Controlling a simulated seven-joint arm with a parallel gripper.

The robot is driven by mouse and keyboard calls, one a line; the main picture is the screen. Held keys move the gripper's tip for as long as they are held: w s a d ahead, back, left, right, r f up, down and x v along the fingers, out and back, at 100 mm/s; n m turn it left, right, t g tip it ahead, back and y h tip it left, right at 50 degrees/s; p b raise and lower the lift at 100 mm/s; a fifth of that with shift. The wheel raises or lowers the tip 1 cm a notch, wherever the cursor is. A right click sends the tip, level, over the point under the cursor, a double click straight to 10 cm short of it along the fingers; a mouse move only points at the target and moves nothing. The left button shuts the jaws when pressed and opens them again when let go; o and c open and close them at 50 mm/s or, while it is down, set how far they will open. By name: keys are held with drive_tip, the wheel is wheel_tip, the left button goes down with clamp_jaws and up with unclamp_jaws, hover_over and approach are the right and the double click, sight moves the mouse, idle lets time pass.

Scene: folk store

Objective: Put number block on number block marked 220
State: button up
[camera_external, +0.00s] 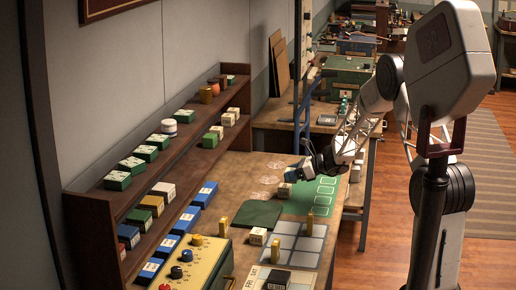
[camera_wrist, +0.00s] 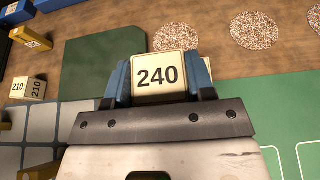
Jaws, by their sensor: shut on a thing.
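My gripper (camera_wrist: 158,82) is shut on a cream number block marked 240 (camera_wrist: 158,62), with one blue finger on each side of it. In the external view my gripper (camera_external: 289,178) is over the workbench, near the left edge of the light green mat, and the held block is small there. A cream block marked 210 (camera_wrist: 28,88) sits to the left in the wrist view, beside the dark green mat. It appears to be the cream block (camera_external: 258,236) near the grey grid in the external view. I cannot make out any block marked 220.
The dark green mat (camera_external: 257,215), grey grid (camera_external: 283,258) and light green mat (camera_external: 325,183) lie on the bench. Yellow upright pieces (camera_external: 310,225) stand around the grid. A yellow control box (camera_external: 205,262) is in front, and a wooden shelf (camera_external: 122,207) with boxes runs along the left.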

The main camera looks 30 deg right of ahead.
hover_over(285, 186)
drive_tip(key=shift+w+f, duration=0.15)
drive_tip(key=shift+f, duration=0.1)
drive_tip(key=shift+f, duration=0.1)
idle(0.3)
drive_tip(key=shift+f, duration=1.65)
drive_tip(key=shift+f, duration=0.15)
drive_tip(key=o, duration=1)
drive_tip(key=shift+r, duration=0.2)
drive_tip(key=shift+s+d+r, duration=0.2)
drive_tip(key=shift+s+d, duration=0.15)
drive_tip(key=shift+d, duration=0.05)
drive_tip(key=v, duration=1.1)
